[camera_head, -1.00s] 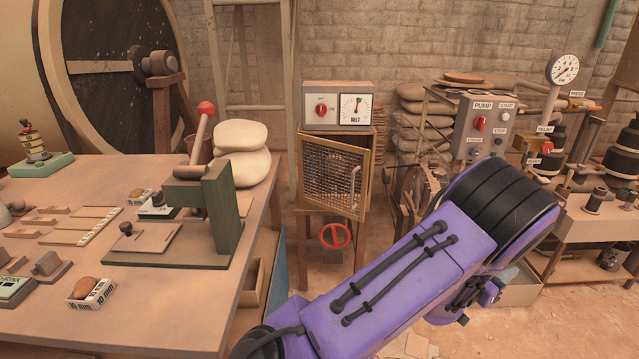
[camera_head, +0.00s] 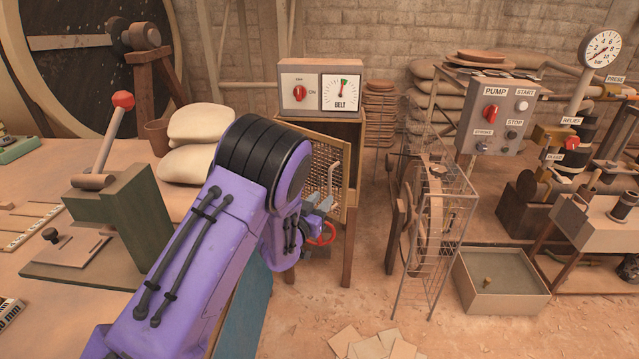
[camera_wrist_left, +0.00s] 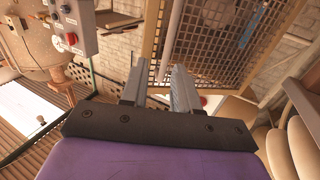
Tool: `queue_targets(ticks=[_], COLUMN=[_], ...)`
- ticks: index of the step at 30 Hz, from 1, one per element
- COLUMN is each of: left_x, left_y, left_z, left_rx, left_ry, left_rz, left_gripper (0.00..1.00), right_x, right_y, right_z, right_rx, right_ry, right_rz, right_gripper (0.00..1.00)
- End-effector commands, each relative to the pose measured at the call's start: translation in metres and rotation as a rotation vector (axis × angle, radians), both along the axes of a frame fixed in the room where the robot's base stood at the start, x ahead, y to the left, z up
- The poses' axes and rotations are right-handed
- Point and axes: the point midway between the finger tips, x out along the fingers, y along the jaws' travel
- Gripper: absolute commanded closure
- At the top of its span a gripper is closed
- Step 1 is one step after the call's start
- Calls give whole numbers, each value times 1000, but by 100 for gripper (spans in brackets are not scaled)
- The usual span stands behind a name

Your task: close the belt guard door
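The belt guard door (camera_head: 323,157) is a wire-mesh panel in a wooden frame under the BELT control box. It stands swung out at an angle, with the dark cabinet opening (camera_head: 345,131) showing above it. A grey bar handle (camera_head: 333,180) is on its outer side near the right edge. My left gripper (camera_head: 323,201) is just in front of the door, close to the handle's lower part; my arm hides the door's left part. In the left wrist view the two grey fingers (camera_wrist_left: 157,85) are apart, with the mesh door (camera_wrist_left: 215,45) just beyond. Contact with the handle is unclear.
The workbench with a red-knobbed lever press (camera_head: 113,190) and pale sacks (camera_head: 195,140) lies left. A wire cage (camera_head: 440,215) and the PUMP panel (camera_head: 492,115) stand right. A grey bin (camera_head: 500,285) and loose tiles (camera_head: 370,343) are on the floor.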

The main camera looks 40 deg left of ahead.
Motion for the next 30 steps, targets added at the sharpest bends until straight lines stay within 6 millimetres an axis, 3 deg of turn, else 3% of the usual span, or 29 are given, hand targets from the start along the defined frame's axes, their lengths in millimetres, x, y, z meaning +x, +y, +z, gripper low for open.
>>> queue_targets(ticks=[6,12,22,23,25,30], left_x=[43,75,83,83,83,83], left_y=[17,21,20,20,20,18], left_z=[-1,-1,0,0,0,0], left_rx=[0,0,-1,-1,-1,0], left_ry=[-1,0,2,2,1,1], left_rz=[15,14,12,12,11,11], left_gripper=[70,70,70,76,99,100], right_x=[0,0,0,0,0,0], right_y=[0,0,0,0,0,0], right_z=[1,0,0,0,0,0], right_rx=[0,0,-1,-1,-1,-1], right_ry=[0,0,-1,-1,-1,-1], right_rz=[0,0,0,0,0,0], right_gripper=[100,100,100,100,100,100])
